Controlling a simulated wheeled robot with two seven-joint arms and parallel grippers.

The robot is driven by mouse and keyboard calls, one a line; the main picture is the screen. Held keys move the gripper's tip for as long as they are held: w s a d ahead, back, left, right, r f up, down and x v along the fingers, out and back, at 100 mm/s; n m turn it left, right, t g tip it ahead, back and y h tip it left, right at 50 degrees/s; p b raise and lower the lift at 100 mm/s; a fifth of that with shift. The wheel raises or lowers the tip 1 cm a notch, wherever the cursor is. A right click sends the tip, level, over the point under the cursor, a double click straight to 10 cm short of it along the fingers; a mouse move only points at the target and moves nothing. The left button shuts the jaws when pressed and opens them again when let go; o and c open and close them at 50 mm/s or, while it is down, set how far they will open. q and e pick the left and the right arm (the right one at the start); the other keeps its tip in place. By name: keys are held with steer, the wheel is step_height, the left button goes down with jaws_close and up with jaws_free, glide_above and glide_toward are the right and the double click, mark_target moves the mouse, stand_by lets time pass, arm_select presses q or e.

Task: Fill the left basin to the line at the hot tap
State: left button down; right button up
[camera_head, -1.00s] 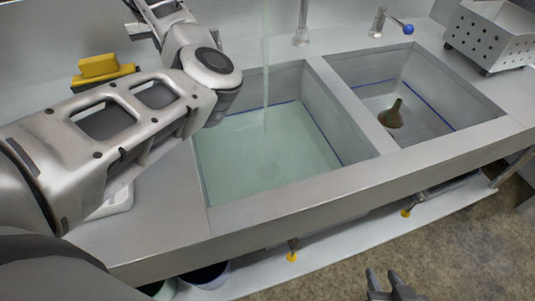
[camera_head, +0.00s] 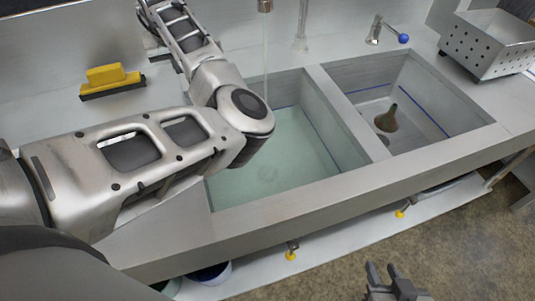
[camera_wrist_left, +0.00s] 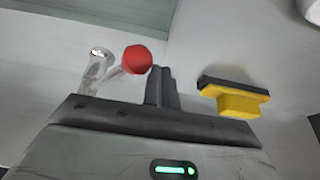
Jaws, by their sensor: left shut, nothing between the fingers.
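The left basin (camera_head: 230,205) holds pale green water (camera_head: 290,150). A blue line (camera_head: 321,136) runs along its walls, and the water surface lies close to it. A thin stream (camera_head: 265,60) falls from the spout (camera_head: 265,5) into this basin. In the left wrist view, the hot tap's red ball knob (camera_wrist_left: 137,59) is on a lever beside my left gripper (camera_wrist_left: 164,86). My left gripper is shut and empty; I cannot tell whether it touches the knob. My right gripper (camera_head: 385,272) is low in the head view, with its fingers apart, off the counter.
The right basin (camera_head: 455,140) holds a brown funnel-shaped thing (camera_head: 386,119). A tap with a blue knob (camera_head: 403,38) stands behind it. A perforated metal box (camera_head: 484,48) is at the right. A yellow-handled brush (camera_head: 112,82) lies on the left counter. Yellow-handled valves (camera_head: 291,255) hang below.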

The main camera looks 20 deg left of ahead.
stand_by(0.3)
arm_select(q)
steer(key=d+p, duration=0.2)
steer(key=shift+s+d+r, duration=0.1)
steer(key=shift+d, duration=0.3)
steer(key=shift+d+p, duration=0.3)
steer(key=shift+p, duration=0.05)
steer(key=shift+w+d+f, duration=0.1)
steer(key=shift+d, duration=0.7)
steer(key=shift+w+d+f, duration=0.1)
steer(key=shift+d, duration=0.7)
steer(key=shift+d, duration=0.1)
